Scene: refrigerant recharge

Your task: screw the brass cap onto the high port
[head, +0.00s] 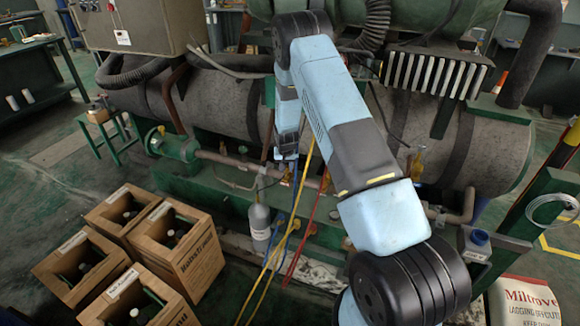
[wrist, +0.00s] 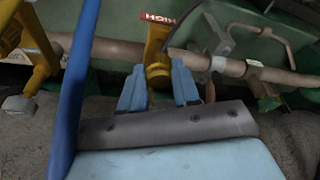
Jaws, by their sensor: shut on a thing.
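My gripper (wrist: 158,82) points at the pipe, its two light-blue fingers on either side of a brass cap (wrist: 158,72). It is shut on the cap. The cap lines up with the end of the brass high port (wrist: 157,38), which carries a red "HIGH" label (wrist: 160,19). Cap and port seem to touch, but I cannot tell whether the threads are engaged. In the head view my gripper (head: 287,160) is low in front of the pipe and tank. The cap is too small to make out there.
A blue hose (wrist: 78,85) runs close to the left of my gripper in the wrist view, with another brass fitting (wrist: 32,55) beyond it. Yellow hoses (head: 272,262) and a red hose (head: 307,232) hang below. A grey cylinder (head: 259,226) stands nearby. Wooden crates (head: 190,245) stand left.

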